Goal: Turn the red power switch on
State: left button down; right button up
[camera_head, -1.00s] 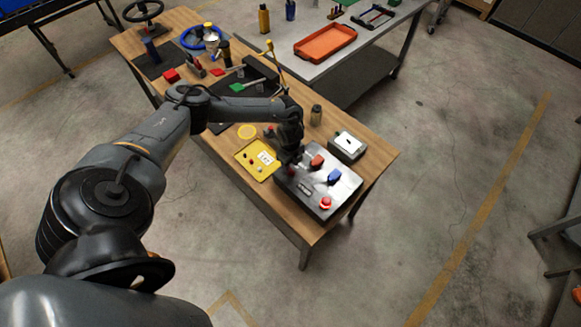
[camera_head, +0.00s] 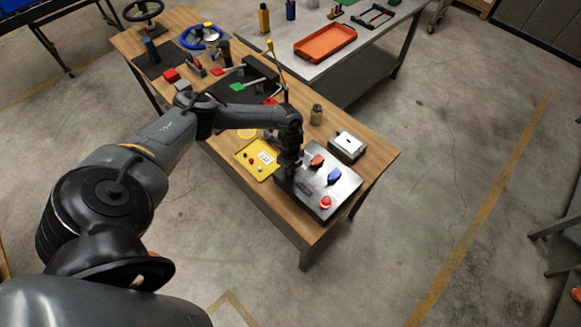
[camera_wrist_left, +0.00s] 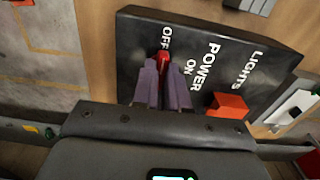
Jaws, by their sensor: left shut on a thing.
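The control panel (camera_head: 345,185) is a dark metallic box near the front end of the wooden table. In the left wrist view the panel (camera_wrist_left: 135,45) carries the words OFF, POWER, ON and LIGHTS. The red power switch (camera_wrist_left: 163,58) stands just below the word OFF, beside POWER and ON. My left gripper (camera_wrist_left: 162,68) is shut on the red power switch, with its fingers on either side and the red tip showing between them. In the head view my left gripper (camera_head: 284,176) is over the panel's left part, and my wrist hides the switch there.
The panel also has a red-orange block (camera_head: 317,160), a blue one (camera_head: 334,178) and a red button (camera_head: 325,202). A white-topped box (camera_head: 348,145) and a small bottle (camera_head: 316,114) stand behind.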

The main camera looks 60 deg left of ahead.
pick_arm(q)
jog(key=shift+m, duration=0.3)
jog(key=m+b, duration=0.2)
jog(key=m, duration=0.2)
jog(key=shift+f, duration=0.1)
jog(key=m+b, duration=0.2)
jog(key=m, duration=0.2)
jog(key=shift+m+b, duration=0.4)
jog(key=m+b, duration=0.2)
jog(key=m, duration=0.2)
jog(key=shift+b, duration=0.3)
jog(key=shift+m+b, duration=1.1)
jog(key=shift+m, duration=1.1)
jog(key=shift+r, duration=0.2)
jog(key=c, duration=1.2)
grip_release()
jog(key=shift+o, duration=0.2)
jog(key=shift+f, duration=0.1)
